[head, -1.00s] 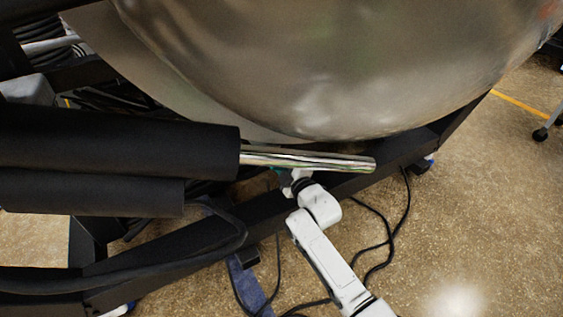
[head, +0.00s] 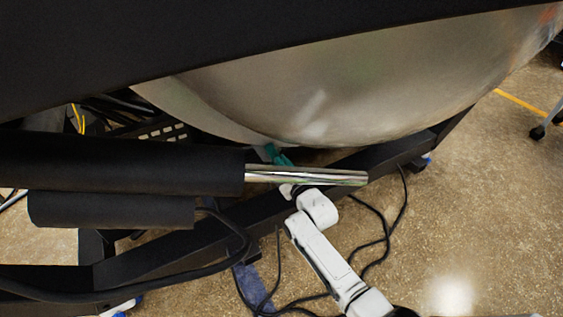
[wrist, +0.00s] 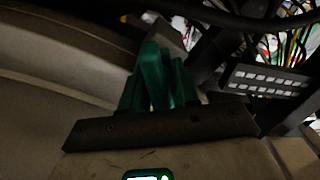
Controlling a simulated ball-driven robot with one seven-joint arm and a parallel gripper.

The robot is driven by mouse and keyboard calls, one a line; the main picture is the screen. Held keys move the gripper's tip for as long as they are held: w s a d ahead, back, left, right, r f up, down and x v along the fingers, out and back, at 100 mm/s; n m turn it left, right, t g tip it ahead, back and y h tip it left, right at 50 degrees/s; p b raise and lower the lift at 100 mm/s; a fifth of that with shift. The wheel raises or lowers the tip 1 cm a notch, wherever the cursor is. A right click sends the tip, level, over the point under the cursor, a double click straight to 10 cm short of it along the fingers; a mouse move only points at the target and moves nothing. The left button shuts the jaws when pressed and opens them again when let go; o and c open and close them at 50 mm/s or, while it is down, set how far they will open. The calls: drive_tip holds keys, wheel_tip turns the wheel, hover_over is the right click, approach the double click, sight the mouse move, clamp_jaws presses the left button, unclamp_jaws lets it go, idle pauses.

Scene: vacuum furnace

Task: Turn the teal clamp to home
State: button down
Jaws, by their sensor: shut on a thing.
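The teal clamp (wrist: 153,72) stands up in the middle of the wrist view, against the pale curved vessel. My gripper (wrist: 158,88) is shut on it. Several teal and dark green upright pieces crowd together there, and I cannot clearly separate the clamp from my fingers. In the head view a bit of teal (head: 277,155) shows just above the shiny metal rod (head: 305,175), under the vessel. My white wrist reaches up to that rod from below, and the rod hides my fingertips.
The big metal vessel (head: 340,100) hangs above. Black padded cylinders (head: 120,165) lie left of the rod. A black frame beam (head: 395,155) runs beneath. Cables (head: 385,235) lie on the floor. A slotted panel (wrist: 265,80) and wires are right in the wrist view.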

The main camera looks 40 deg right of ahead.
drive_tip(key=m+p, duration=0.1)
drive_tip(key=m, duration=0.3)
drive_tip(key=m+p, duration=0.1)
drive_tip(key=m, duration=0.3)
drive_tip(key=shift+a+f+m, duration=0.15)
drive_tip(key=shift+m, duration=0.25)
idle(0.4)
drive_tip(key=c, duration=1.1)
unclamp_jaws()
drive_tip(key=shift+p+v, duration=3.05)
drive_tip(key=shift+v, duration=2.35)
